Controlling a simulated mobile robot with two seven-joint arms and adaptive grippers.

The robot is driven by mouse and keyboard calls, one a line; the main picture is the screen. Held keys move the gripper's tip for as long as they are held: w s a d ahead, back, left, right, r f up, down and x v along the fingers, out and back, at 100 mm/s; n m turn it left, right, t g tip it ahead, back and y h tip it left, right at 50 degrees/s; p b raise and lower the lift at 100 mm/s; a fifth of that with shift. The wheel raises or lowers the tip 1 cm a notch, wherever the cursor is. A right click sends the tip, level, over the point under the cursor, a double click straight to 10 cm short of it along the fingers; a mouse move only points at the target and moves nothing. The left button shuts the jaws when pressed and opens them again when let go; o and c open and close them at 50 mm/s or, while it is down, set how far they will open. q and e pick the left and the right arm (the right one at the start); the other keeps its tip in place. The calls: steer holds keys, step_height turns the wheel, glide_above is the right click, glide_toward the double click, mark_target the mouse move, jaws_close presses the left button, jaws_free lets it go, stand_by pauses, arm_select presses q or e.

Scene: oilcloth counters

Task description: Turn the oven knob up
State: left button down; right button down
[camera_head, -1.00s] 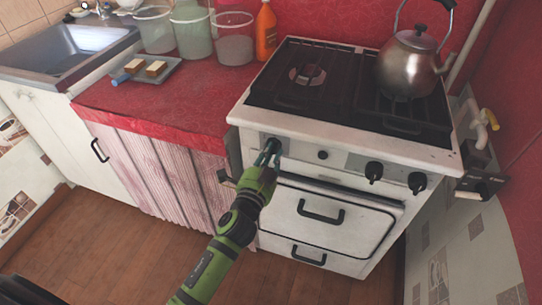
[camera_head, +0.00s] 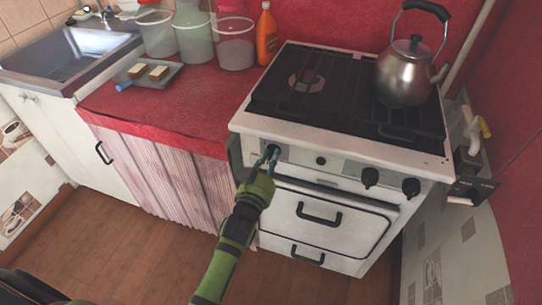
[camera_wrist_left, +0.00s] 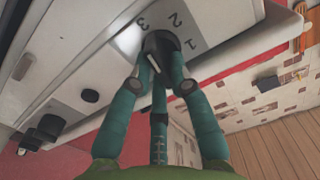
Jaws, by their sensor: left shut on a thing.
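The white stove (camera_head: 300,128) stands against the red wall, with its knobs along the front panel. My left gripper (camera_head: 270,154) is at the left end of that panel, its teal fingers shut around the leftmost knob. In the left wrist view, the dark knob (camera_wrist_left: 160,42) sits between the fingertips (camera_wrist_left: 162,62), with a pale mark on it and printed numbers 1, 2 and 3 beside it. In the head view the fingers mostly hide this knob. My right gripper is not in view.
Two other black knobs (camera_head: 370,177) are at the panel's right. Below is the oven door with its dark handle (camera_head: 319,214). A steel kettle (camera_head: 404,75) stands on the hob. Left are a red counter (camera_head: 165,105), a tray (camera_head: 148,76) and several containers. The wooden floor in front is clear.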

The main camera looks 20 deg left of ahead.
arm_select(q)
steer(key=shift+n+p, duration=0.3)
steer(key=shift+n, duration=0.5)
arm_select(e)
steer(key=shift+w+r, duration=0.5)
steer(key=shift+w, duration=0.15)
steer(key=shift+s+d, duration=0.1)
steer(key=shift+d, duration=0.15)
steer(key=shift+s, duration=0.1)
arm_select(q)
steer(key=c, duration=1.1)
jaws_free()
steer(key=shift+c, duration=0.2)
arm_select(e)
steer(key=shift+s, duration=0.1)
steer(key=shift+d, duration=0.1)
arm_select(q)
steer(key=s, duration=1.2)
steer(key=shift+a, duration=0.25)
